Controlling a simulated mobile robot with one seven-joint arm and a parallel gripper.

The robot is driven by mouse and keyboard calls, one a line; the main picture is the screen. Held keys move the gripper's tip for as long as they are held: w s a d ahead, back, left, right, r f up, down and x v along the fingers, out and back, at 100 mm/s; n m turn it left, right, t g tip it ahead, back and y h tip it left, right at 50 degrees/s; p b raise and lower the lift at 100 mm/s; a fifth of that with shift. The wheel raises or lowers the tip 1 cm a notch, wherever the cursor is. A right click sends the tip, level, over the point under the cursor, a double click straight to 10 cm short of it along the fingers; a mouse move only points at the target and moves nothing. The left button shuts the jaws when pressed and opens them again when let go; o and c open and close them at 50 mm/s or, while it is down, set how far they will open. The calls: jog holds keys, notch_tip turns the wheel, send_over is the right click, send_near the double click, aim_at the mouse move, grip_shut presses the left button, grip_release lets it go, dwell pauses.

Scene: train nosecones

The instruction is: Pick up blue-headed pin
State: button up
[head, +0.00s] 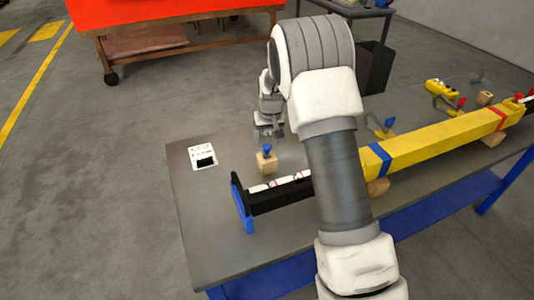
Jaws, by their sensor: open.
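A blue-headed pin (267,148) stands upright in a small wooden block (266,164) on the grey table, behind the dark end of the long beam. Only its blue head shows clearly above the block. My gripper (268,134) is open and appears just above the pin head in the picture. The fingers are small here, so I cannot tell the exact gap to the pin. Another blue-headed piece (389,123) shows to the right of my arm, behind the yellow beam.
A long yellow beam (430,142) on wooden blocks runs along the table (205,225), partly hidden by my arm. A white card with a black piece (203,157) lies left of the pin. A red-headed piece (461,102) and yellow block (438,87) stand at right.

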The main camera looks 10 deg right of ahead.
aim_at(267, 146)
jog(key=x, duration=0.4)
jog(key=shift+f, duration=0.25)
grip_shut()
